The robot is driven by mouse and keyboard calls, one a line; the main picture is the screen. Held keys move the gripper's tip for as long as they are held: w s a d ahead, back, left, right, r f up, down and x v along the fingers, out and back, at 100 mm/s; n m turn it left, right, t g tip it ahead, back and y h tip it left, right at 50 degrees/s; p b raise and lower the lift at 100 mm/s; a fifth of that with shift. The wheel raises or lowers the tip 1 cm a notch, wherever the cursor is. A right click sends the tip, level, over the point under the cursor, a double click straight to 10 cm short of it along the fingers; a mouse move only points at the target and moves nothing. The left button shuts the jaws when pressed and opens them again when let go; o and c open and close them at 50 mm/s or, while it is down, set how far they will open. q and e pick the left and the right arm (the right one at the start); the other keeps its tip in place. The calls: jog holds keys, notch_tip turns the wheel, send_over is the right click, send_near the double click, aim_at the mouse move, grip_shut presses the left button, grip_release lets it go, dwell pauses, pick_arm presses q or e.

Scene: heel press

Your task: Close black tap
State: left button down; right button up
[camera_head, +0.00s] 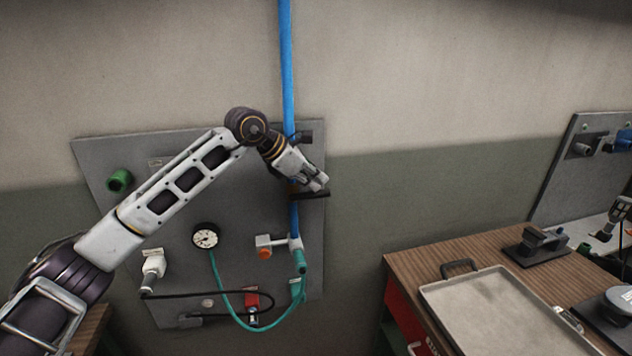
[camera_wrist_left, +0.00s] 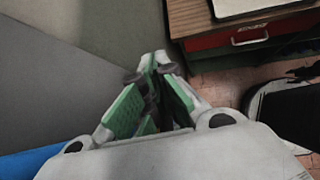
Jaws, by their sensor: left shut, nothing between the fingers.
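The black tap handle (camera_head: 312,195) is a dark flat lever on the blue vertical pipe (camera_head: 288,80), in front of the grey wall panel (camera_head: 185,170). It points to the right, roughly level, in the head view. My left gripper (camera_head: 320,184) is shut and empty, with its fingertips just above the handle in the picture. I cannot tell whether they touch. In the left wrist view the left gripper's fingers (camera_wrist_left: 150,82) are together. The tap handle cannot be made out there. My right gripper is not in view.
The panel also carries a pressure gauge (camera_head: 205,236), a green knob (camera_head: 119,180), an orange-tipped valve (camera_head: 265,252) and a teal hose (camera_head: 236,318). A wooden workbench (camera_head: 415,268) with a metal tray (camera_head: 490,315) stands at the right.

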pick_arm(q)
notch_tip(320, 180, up, 13)
jog(key=s+b, duration=0.1)
jog(key=s, duration=0.1)
jog(key=shift+s+d, duration=0.15)
jog(key=shift+d, duration=0.05)
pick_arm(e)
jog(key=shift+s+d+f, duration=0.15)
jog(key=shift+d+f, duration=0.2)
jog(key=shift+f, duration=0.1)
pick_arm(q)
jog(key=shift+f, duration=0.1)
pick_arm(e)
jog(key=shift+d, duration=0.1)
